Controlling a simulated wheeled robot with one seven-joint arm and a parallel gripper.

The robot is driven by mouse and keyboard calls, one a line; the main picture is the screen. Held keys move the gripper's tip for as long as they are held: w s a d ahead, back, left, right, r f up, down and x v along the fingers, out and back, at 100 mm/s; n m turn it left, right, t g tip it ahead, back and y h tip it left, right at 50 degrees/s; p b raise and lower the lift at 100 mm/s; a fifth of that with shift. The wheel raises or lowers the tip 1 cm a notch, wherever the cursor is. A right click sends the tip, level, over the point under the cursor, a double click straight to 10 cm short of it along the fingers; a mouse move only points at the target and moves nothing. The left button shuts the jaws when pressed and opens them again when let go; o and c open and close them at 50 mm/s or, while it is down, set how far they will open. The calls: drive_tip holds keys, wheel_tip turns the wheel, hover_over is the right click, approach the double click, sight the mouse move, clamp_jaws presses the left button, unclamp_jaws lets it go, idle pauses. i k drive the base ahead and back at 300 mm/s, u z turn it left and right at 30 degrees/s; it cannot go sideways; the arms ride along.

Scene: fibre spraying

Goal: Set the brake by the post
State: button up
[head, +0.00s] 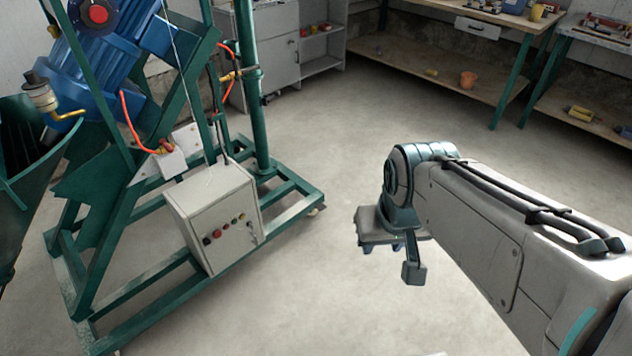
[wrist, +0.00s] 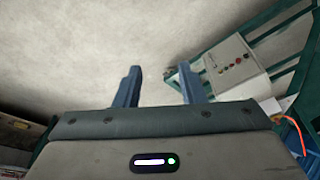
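The green post (head: 252,90) stands upright on the green base frame (head: 290,205), behind the control box. A small pale caster (head: 316,211) shows under the frame's right corner, near the post's foot. It is too small to tell its brake lever or whether that is set. My gripper (head: 398,247) hangs over bare floor, to the right of the frame and apart from it. A frame end (wrist: 182,78) shows just beyond the right finger.
A grey control box (head: 213,215) with buttons sits on the frame; it also shows in the wrist view (wrist: 228,68). A blue motor (head: 115,50) and orange hoses are above. Workbenches (head: 430,72) line the back wall. The middle floor is clear.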

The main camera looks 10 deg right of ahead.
sight(321, 207)
drive_tip(key=z, duration=0.1)
drive_tip(key=i, duration=2.2)
drive_tip(key=u, duration=0.2)
